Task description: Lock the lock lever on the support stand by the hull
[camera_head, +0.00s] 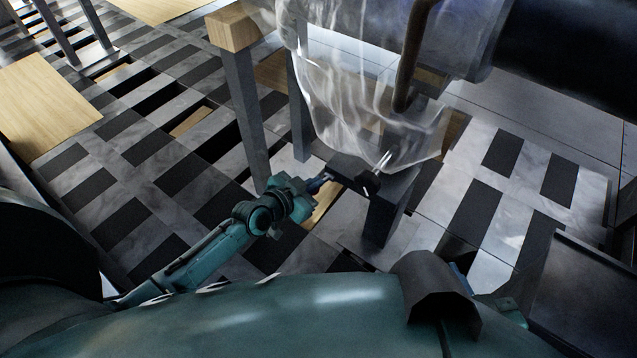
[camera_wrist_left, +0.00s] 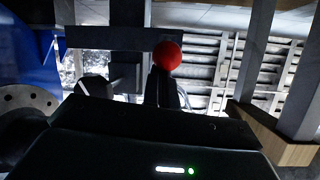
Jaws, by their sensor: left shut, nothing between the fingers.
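The lock lever shows in the left wrist view as a round red knob (camera_wrist_left: 167,55), just beyond the tips of my left gripper (camera_wrist_left: 165,88). I cannot tell whether they touch. In the head view my left gripper (camera_head: 320,184) reaches from the lower left to the near side of the support stand (camera_head: 384,215). Its fingers are shut with nothing between them. The red knob is not visible in the head view. A dark fitting with bright rods (camera_head: 372,180) sits on the stand. My right gripper is not in view.
A large body in clear plastic wrap (camera_head: 370,100) hangs over the stand. A grey post with a wooden block (camera_head: 235,28) stands to the left of it. A dark cylinder (camera_head: 570,50) fills the upper right. The floor has slatted dark openings.

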